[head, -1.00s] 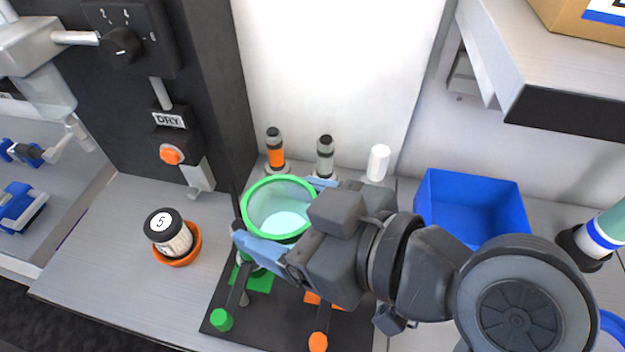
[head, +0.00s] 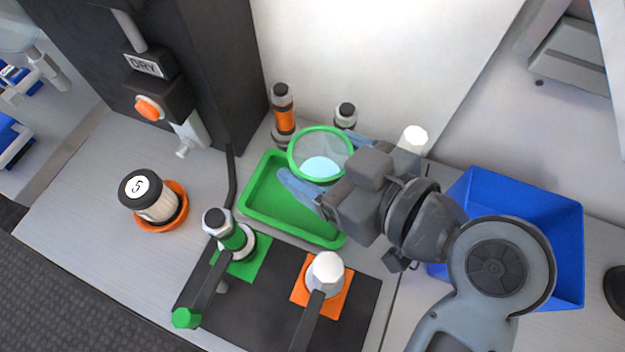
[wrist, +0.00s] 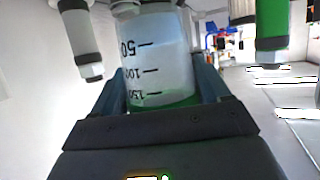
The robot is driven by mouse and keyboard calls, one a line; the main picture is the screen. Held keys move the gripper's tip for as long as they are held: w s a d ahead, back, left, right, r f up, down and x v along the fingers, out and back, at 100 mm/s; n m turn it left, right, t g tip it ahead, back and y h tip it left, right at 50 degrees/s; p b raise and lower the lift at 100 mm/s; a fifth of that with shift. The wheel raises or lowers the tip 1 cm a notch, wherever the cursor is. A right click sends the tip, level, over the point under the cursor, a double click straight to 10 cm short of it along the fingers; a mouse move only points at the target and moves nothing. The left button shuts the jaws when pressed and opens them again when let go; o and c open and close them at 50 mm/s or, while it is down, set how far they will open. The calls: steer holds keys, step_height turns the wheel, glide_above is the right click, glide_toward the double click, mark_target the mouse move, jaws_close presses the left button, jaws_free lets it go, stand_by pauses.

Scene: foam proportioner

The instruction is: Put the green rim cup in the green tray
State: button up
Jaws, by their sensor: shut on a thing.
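The green rim cup (head: 321,146) is a clear cup with a green rim and pale liquid at its bottom. My gripper (head: 318,166) is shut on it, with a blue finger on either side. In the wrist view the cup (wrist: 158,62) shows its volume marks between my fingers (wrist: 160,92). The green tray (head: 262,205) lies on the bench, and the cup appears over its back right part. The cup and my gripper hide that part of the tray. I cannot tell the height of the cup above it.
A black mat with a green-banded valve (head: 232,237) and a white-capped one (head: 326,273) lies in front of the tray. Bottles with orange (head: 283,113) and grey bands stand behind. A jar marked 5 (head: 147,196) is at left, a blue bin (head: 535,215) at right.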

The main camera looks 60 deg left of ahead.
steer(key=shift+f+p, duration=0.3)
steer(key=shift+f, duration=3.65)
steer(key=shift+f, duration=0.2)
steer(key=o, duration=1.1)
steer(key=shift+c, duration=0.2)
steer(key=shift+r, duration=0.1)
steer(key=shift+r, duration=0.1)
steer(key=b+v, duration=0.1)
steer(key=v, duration=1.1)
steer(key=shift+b, duration=0.3)
